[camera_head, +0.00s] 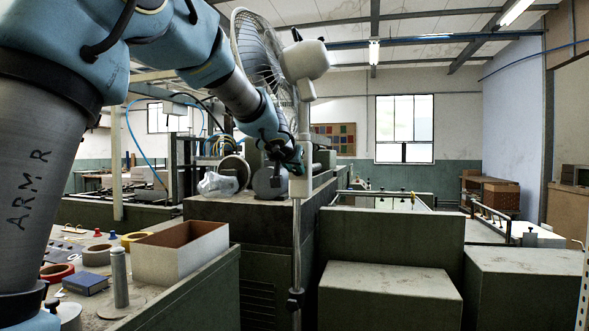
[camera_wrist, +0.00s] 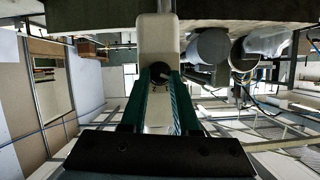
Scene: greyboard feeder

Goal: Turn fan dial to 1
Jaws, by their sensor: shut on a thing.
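The standing fan (camera_head: 305,62) has a white motor head, a wire cage and a metal pole. Its pale control box (camera_head: 302,187) sits on the pole; the box also shows in the wrist view (camera_wrist: 155,38). The dark round fan dial (camera_wrist: 159,71) is on the face of this box, with small marks around it. I cannot read its setting. My gripper (camera_wrist: 160,76) has its green fingers on either side of the dial and is shut on it. In the head view my gripper (camera_head: 297,162) reaches the box from the left and hides the dial.
An open cardboard box (camera_head: 180,262), a blue box (camera_head: 85,284), tape rolls and a grey cylinder (camera_head: 119,277) lie on the bench at the left. A dark machine cabinet (camera_head: 245,235) stands behind the pole. Low grey blocks (camera_head: 390,299) fill the right foreground.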

